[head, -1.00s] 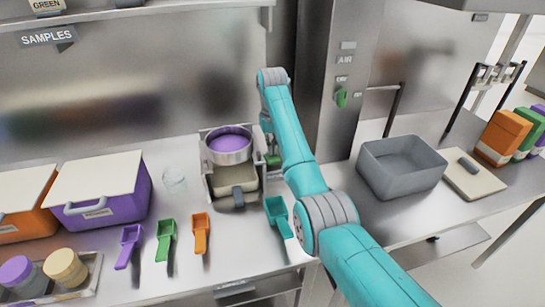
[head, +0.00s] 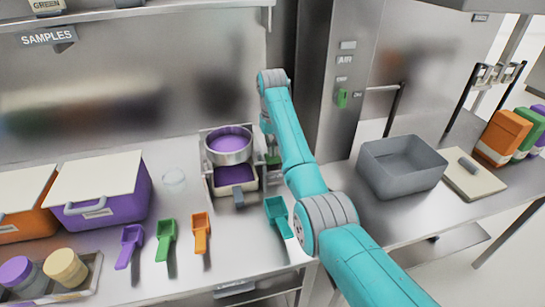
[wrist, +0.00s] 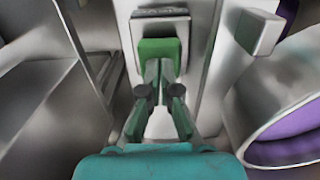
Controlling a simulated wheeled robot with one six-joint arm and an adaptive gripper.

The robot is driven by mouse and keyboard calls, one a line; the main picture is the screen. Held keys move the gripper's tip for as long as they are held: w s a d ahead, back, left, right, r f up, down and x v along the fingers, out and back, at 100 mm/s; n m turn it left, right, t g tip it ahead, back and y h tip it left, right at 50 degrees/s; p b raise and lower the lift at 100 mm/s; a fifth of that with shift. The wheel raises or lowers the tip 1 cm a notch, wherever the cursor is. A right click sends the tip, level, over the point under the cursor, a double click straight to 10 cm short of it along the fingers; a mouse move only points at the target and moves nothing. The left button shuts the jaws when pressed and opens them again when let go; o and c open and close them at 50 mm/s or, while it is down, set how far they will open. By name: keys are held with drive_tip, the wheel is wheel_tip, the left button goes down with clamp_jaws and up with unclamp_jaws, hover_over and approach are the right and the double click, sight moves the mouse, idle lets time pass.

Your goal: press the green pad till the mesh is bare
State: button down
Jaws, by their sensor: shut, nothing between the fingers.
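The green pad (wrist: 160,50) is on a pale upright panel in the wrist view. My gripper (wrist: 159,74) is shut and empty, its fingertips at the pad's lower part; I cannot tell how hard they touch. In the head view, a round sieve (head: 229,157) sits on a metal stand, with purple material (head: 229,141) across its inside, so I see no bare mesh. Purple material (head: 233,174) also lies in the pan (head: 224,191) below. In the wrist view, the sieve's rim (wrist: 262,110) stands at the right with purple inside. My arm hides part of the stand's right side.
Purple (head: 130,247), green (head: 166,240), orange (head: 201,232) and teal (head: 278,216) scoops lie in front of the stand. A lidded purple bin (head: 112,205) stands left. A grey open bin (head: 402,168) stands right of my arm.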

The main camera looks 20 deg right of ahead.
idle(0.4)
drive_tip(key=shift+f, duration=0.85)
drive_tip(key=shift+r, duration=0.9)
drive_tip(key=shift+f, duration=0.15)
idle(0.5)
idle(0.4)
idle(1.0)
idle(0.3)
idle(1.0)
